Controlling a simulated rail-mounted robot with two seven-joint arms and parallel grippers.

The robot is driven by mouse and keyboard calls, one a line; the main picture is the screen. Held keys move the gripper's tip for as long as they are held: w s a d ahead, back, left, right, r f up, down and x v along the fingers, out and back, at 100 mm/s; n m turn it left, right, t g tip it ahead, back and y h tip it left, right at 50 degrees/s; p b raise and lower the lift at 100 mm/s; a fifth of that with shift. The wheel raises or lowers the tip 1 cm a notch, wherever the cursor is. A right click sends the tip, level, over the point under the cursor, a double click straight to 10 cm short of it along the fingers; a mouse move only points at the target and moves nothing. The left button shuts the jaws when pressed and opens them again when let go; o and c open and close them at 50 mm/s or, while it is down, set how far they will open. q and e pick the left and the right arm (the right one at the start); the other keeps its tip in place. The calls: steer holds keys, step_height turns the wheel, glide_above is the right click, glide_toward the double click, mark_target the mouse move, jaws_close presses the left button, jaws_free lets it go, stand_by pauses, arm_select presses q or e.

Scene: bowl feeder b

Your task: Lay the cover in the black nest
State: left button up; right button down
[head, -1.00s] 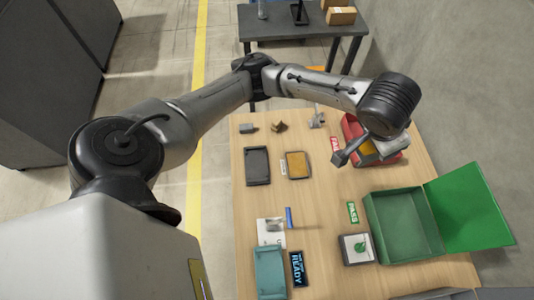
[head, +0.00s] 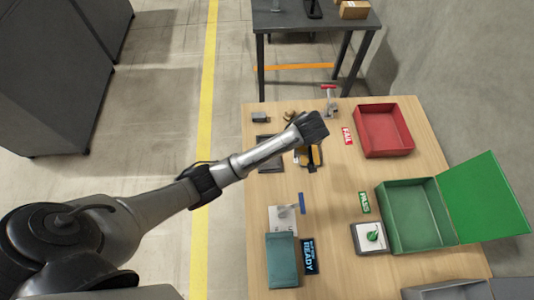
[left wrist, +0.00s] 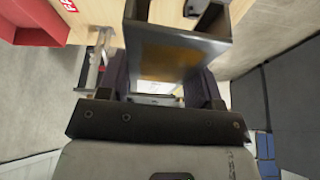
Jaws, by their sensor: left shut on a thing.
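The black nest (head: 271,166) lies on the far left part of the table in the head view, partly hidden behind my left arm. In the left wrist view, the left gripper (left wrist: 160,88) is shut on a dark grey, box-edged piece (left wrist: 180,48) with a blurred yellow-orange patch. I take this piece to be the cover; its outline is hard to make out in the head view. My right gripper is not in view.
A red bin (head: 384,132) with a FAIL sign stands at the far right and looks empty. An open green box (head: 417,215) stands at the right. A teal case (head: 282,262), a READY display (head: 309,256) and a small stand (head: 300,203) are nearer. The table centre is clear.

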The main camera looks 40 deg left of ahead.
arm_select(q)
steer(key=s+a+f+n, duration=0.1)
steer(key=s+f, duration=0.2)
steer(key=f, duration=0.6)
steer(key=shift+a+f+y+b, duration=0.25)
steer(key=shift+y+b, duration=0.05)
steer(key=shift+b, duration=0.1)
steer(key=a+f+b, duration=0.1)
steer(key=a+f, duration=0.1)
steer(key=a, duration=0.1)
steer(key=a+f+b, duration=0.1)
steer(key=a+f, duration=0.1)
steer(key=a, duration=0.2)
steer(key=a+f+b, duration=0.1)
steer(key=a+f, duration=0.1)
steer(key=a, duration=0.2)
steer(key=shift+w+f, duration=0.25)
steer(key=shift+w, duration=0.15)
steer(key=shift+f+b, duration=1.15)
steer(key=shift+f, duration=0.8)
steer(key=shift+f, duration=0.2)
steer(key=shift+f, duration=0.1)
steer(key=o, duration=1.1)
